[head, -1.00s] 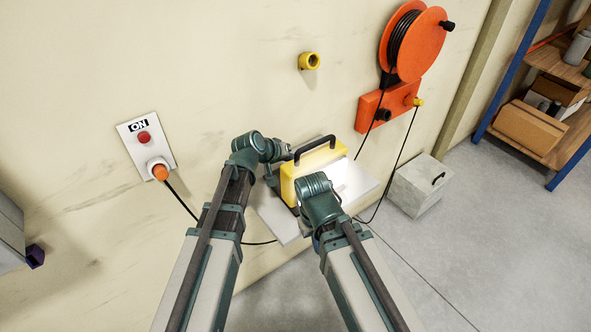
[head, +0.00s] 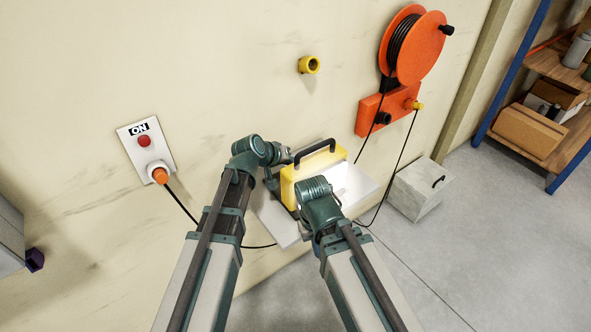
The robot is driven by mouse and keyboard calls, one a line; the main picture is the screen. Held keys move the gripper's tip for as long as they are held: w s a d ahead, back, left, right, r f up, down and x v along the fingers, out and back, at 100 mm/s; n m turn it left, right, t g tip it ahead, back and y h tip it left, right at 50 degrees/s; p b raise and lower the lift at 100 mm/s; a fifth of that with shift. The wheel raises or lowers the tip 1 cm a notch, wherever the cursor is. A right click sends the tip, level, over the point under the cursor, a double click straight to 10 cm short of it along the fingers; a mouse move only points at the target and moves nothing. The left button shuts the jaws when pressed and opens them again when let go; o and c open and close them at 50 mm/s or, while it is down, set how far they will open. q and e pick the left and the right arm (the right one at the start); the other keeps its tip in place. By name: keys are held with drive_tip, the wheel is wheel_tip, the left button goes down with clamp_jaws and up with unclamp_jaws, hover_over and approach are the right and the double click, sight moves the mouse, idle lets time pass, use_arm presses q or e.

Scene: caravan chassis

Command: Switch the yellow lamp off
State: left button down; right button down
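The yellow lamp (head: 300,181) with a black carry handle (head: 315,153) stands upright on a pale slab (head: 281,228) by the wall. A bright white glow lies on its right side, so it looks lit. My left gripper (head: 281,165) is at the lamp's left side; its fingertips are partly hidden and I cannot tell if they touch. My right wrist is in front of the lamp and covers its lower front; the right gripper (head: 302,222) is mostly hidden beneath it. No switch on the lamp is visible.
A wall plate (head: 130,131) marked ON has a red button (head: 144,140) and an orange plug (head: 160,175) whose black cable runs behind my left arm. An orange cable reel (head: 421,45) and a yellow wall fitting (head: 309,64) are above.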

use_arm(q)
drive_tip(key=shift+f, duration=0.1)
idle(0.8)
drive_tip(key=shift+f+b, duration=0.3)
drive_tip(key=shift+b, duration=0.1)
drive_tip(key=shift+f+b, duration=0.45)
idle(0.5)
drive_tip(key=shift+r, duration=0.15)
drive_tip(key=shift+r+p, duration=0.7)
drive_tip(key=shift+p, duration=0.15)
wheel_tip(320, 180, up, 5)
drive_tip(key=p, duration=0.5)
drive_tip(key=shift+r, duration=0.15)
idle(0.4)
